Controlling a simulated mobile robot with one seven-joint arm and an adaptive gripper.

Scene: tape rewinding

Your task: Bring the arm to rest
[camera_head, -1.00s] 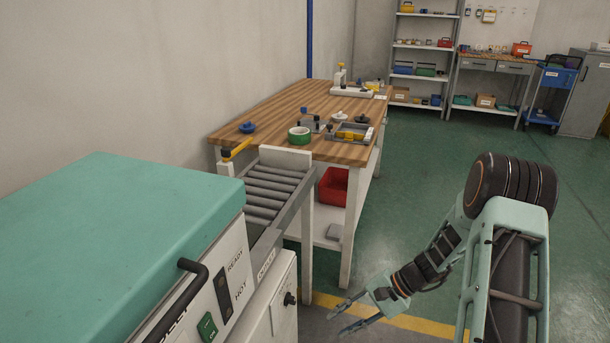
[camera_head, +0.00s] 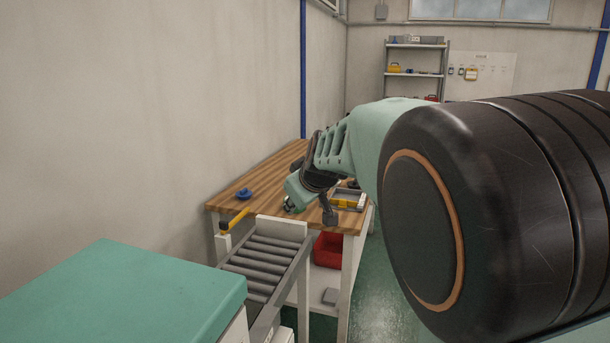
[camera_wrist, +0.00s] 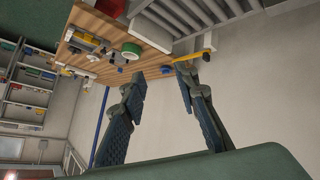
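My arm (camera_head: 345,150) is raised and reaches across the head view, with its large dark joint filling the right side. Its far end shows in front of the wooden workbench (camera_head: 262,182), partly hiding the bench top. My gripper (camera_wrist: 161,76) is open in the wrist view, its two dark fingers apart with nothing between them. The bench appears tilted beyond the fingertips there, with a green tape roll (camera_wrist: 131,51) on it. In the head view the arm covers most of the place where the tape lies.
A roller conveyor (camera_head: 268,262) meets the bench's near end, beside a teal-topped machine (camera_head: 130,285). A blue object (camera_head: 245,194) and a yellow-and-black piece (camera_head: 234,221) are at the bench's left. A red bin (camera_head: 328,249) sits below. A wall stands left; shelves (camera_head: 415,72) stand far back.

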